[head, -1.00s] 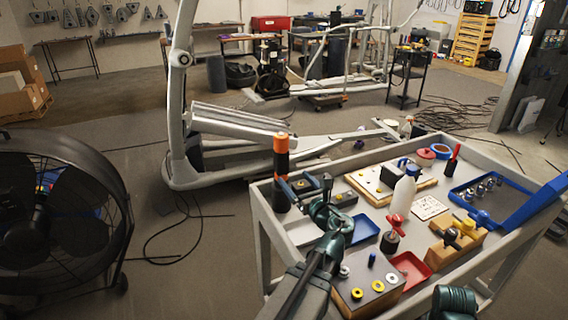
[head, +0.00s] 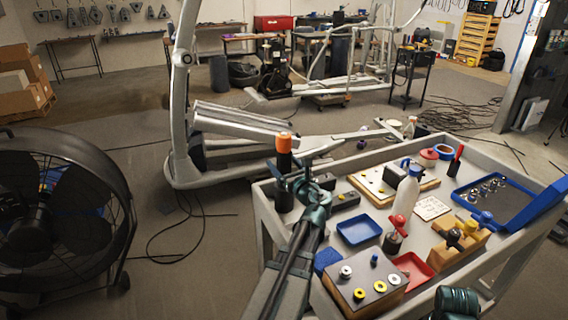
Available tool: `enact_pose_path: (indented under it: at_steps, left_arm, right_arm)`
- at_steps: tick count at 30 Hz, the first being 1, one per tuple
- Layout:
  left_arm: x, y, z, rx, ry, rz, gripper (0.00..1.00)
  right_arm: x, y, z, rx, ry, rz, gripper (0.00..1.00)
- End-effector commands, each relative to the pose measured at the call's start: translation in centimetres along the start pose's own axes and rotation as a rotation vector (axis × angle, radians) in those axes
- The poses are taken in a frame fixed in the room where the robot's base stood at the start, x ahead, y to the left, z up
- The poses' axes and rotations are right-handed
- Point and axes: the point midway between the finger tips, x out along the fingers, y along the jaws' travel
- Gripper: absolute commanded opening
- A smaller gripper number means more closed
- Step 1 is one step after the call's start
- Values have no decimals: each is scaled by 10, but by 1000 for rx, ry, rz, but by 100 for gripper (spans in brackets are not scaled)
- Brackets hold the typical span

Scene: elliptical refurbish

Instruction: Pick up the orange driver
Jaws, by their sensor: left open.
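The orange driver (head: 284,142) stands upright at the cart's far left corner, with an orange top and a dark lower part. Its lower end appears to sit in a black cylindrical holder (head: 284,200). My left gripper (head: 297,180) is open at the driver, its fingers overlapping the dark part below the orange top in the head view. I cannot tell whether the fingers touch it or straddle it. The gripper hides part of the driver's lower body. My right gripper's fingers are not visible.
The cart (head: 264,235) holds a blue tray (head: 360,229), a white spray bottle (head: 405,195), a red tray (head: 413,268) and a block with several rings (head: 366,300). A large black fan (head: 60,215) stands left. Open floor lies between fan and cart.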

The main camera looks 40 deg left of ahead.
Motion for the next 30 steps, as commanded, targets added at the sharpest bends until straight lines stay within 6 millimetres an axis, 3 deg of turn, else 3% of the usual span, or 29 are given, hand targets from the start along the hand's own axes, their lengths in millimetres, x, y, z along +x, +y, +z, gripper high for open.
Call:
enact_pose_path:
  at_steps: [5,12,27,30]
  left_arm:
    - [26,-1,0,0,0,1,88]
    - [27,0,0,0,0,0,88]
    - [27,0,0,0,0,0,0]
    - [27,0,0,0,0,0,0]
  right_arm:
    - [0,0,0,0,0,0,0]
    - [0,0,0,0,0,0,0]
    - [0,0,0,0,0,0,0]
    - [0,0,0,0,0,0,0]
